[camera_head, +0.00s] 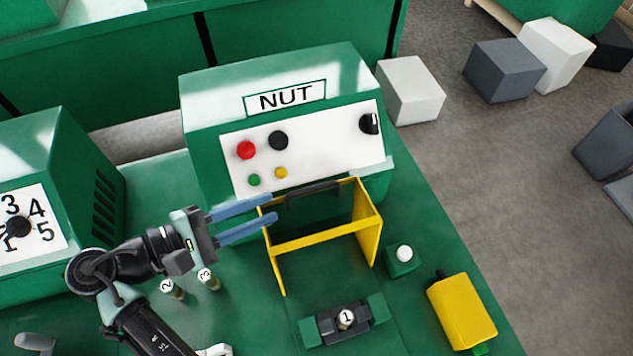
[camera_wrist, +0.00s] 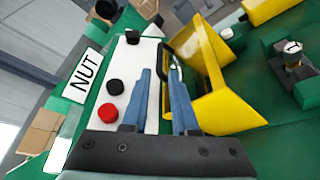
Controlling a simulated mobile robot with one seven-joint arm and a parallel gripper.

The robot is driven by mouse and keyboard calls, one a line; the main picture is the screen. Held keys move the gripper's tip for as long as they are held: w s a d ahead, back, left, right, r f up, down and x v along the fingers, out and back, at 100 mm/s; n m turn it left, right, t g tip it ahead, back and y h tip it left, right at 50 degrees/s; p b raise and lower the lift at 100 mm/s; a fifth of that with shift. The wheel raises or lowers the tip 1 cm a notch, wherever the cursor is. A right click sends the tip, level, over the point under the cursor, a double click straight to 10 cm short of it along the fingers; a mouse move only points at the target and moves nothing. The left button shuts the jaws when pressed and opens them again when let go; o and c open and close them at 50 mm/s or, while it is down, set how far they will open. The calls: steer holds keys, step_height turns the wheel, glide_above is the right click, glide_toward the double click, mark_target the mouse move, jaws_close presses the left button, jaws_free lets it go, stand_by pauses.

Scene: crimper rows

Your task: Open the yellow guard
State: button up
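The yellow guard (camera_head: 368,228) is an angular frame at the front of the green NUT machine. It also shows in the wrist view (camera_wrist: 208,70). Its black handle (camera_head: 313,192) lies along the edge nearest the machine's panel, and also shows in the wrist view (camera_wrist: 165,57). The fingertips are at the guard's left upper corner, just left of the handle. In the wrist view my gripper (camera_wrist: 160,72) points toward the handle. I cannot tell whether the fingers touch the guard.
The NUT machine (camera_head: 270,88) has a white panel with buttons behind the guard. A nest marked 1 (camera_head: 345,319) sits in front of the guard. A white button box (camera_head: 403,258) and a yellow box (camera_head: 462,310) stand to the right. Pieces marked 2 and 3 (camera_head: 208,280) stand below my gripper.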

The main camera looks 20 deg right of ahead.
mark_target(307, 191)
steer(key=p+x, duration=0.1)
steer(key=x, duration=1)
steer(key=shift+d, duration=0.1)
jaws_close()
stand_by(1.0)
